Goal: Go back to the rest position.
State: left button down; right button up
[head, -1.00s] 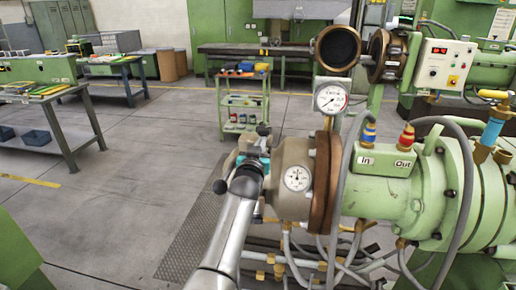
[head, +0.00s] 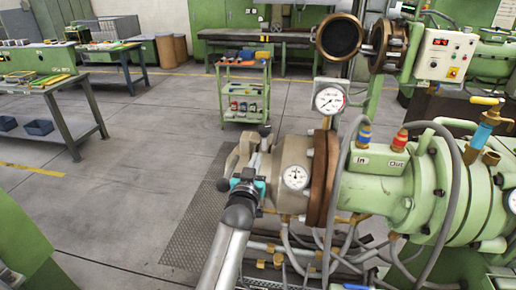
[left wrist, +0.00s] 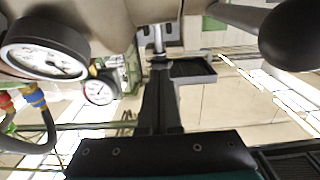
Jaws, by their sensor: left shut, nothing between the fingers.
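My left gripper (head: 262,146) is in front of the left end of the green extruder (head: 385,185), close to its beige head (head: 290,160). Its fingers are shut and empty and point up and away in the head view. In the left wrist view the dark closed fingers (left wrist: 160,100) stand in the middle, with nothing between them. I cannot tell whether the gripper touches the beige head or its handle. My right gripper is not in view.
Hoses and pipes run below the extruder. A green cart (head: 243,88) stands behind. Open grey floor (head: 130,150) lies to the left, with a workbench (head: 55,95) beyond it.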

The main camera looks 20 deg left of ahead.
pick_arm(q)
jog(key=shift+p+v, duration=0.4)
jog(key=shift+v, duration=0.6)
jog(key=s+d+f+m+g+h+b, duration=0.1)
jog(key=s+d+f+g+b, duration=0.25)
jog(key=f, duration=1.05)
jog(key=s+d+f+m+g+h+b, duration=0.15)
jog(key=s+f+b, duration=0.4)
jog(key=f, duration=0.75)
jog(key=s+d+f+m+g+h+b, duration=0.1)
jog(key=s+d+f+g+h+b, duration=0.15)
jog(key=s+f, duration=0.75)
jog(key=s+f+m+g+b, duration=0.2)
jog(key=s+f+g+b, duration=0.7)
jog(key=s+f, duration=2.1)
jog(key=s, duration=0.2)
jog(key=shift+s+f, duration=0.25)
jog(key=shift+s, duration=0.15)
